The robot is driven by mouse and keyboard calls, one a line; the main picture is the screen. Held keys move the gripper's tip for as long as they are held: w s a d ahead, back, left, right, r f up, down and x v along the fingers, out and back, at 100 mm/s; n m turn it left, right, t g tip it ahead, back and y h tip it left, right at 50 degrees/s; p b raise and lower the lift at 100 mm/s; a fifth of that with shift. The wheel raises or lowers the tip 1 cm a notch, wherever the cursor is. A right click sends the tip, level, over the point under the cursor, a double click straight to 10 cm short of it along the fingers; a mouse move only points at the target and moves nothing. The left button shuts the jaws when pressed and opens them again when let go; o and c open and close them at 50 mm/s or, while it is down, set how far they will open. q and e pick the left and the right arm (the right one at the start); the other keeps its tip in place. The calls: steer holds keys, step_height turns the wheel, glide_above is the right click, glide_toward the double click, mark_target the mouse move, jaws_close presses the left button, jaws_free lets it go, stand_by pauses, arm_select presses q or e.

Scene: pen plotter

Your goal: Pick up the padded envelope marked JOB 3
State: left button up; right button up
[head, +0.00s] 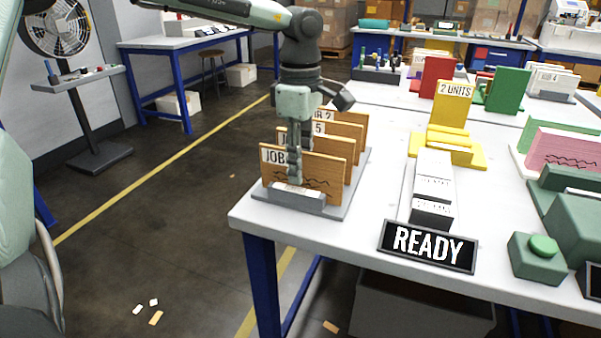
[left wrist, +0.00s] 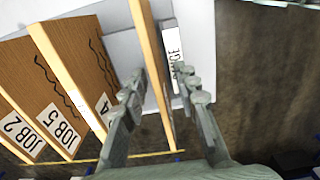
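Several flat brown envelopes stand upright in a grey rack (head: 335,210) at the table's near left corner. The front envelope (head: 323,178) has a white label reading JOB, its number hidden by my gripper. My left gripper (head: 293,181) points down over this front envelope. In the left wrist view the gripper (left wrist: 162,75) is open, with one finger on each side of the front envelope (left wrist: 153,50), seen edge-on. Gaps show at both sides. Behind it stand the envelopes marked 4 (left wrist: 83,75), JOB 5 (left wrist: 50,95) and JOB 2 (left wrist: 18,110). My right gripper is out of view.
A READY sign (head: 428,246), a row of white and grey blocks (head: 433,188) and a green button box (head: 537,257) stand right of the rack. A yellow stand marked 2 UNITS (head: 453,105) is farther back. Open floor lies left of the table.

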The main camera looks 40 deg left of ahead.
arm_select(q)
steer(key=shift+c, duration=0.6)
jaws_close()
steer(key=shift+r, duration=0.15)
